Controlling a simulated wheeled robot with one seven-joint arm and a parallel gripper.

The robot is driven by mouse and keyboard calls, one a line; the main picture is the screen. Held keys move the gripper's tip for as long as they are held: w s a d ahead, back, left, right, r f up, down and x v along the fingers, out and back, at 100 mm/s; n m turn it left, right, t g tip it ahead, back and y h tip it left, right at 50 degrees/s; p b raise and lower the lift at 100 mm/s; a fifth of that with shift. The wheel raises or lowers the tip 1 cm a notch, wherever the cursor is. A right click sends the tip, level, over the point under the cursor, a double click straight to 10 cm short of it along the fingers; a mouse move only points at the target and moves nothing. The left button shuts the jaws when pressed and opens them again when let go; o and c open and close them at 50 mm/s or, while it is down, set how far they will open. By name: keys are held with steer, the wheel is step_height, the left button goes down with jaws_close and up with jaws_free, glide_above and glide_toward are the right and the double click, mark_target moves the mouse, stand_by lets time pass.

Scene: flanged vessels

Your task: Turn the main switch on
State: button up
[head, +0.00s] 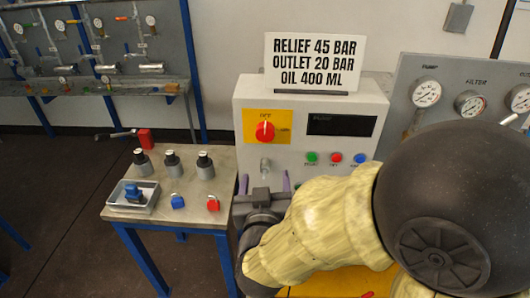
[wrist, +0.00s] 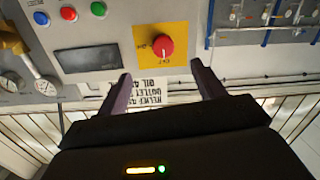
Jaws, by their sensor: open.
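The main switch is a red rotary knob (head: 265,131) on a yellow plate (head: 283,118), at the upper left of the light grey control box (head: 242,92). In the wrist view the red knob (wrist: 163,47) shows upside down on its yellow plate, beyond the fingertips and midway between them. My gripper (head: 264,183) is in front of the box, below the knob in the head view. Its two purple fingers are open and empty, and they show in the wrist view too (wrist: 160,72). The gripper is apart from the knob.
The box also carries a dark display (head: 340,125), green, red and blue buttons (head: 335,158) and a sign (head: 313,62) on top. A side table (head: 120,215) at left holds several dark-capped cylinders, padlocks and a tray. A gauge panel (head: 440,75) stands at right.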

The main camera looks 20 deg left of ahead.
steer(key=shift+s+a+t, duration=0.25)
steer(key=shift+s+t, duration=0.25)
steer(key=shift+s, duration=0.15)
steer(key=shift+a+r, duration=0.1)
steer(key=shift+a, duration=0.1)
steer(key=p, duration=0.5)
glide_toward(265, 137)
steer(key=x, duration=0.9)
steer(key=shift+w, duration=0.35)
steer(key=c, duration=1)
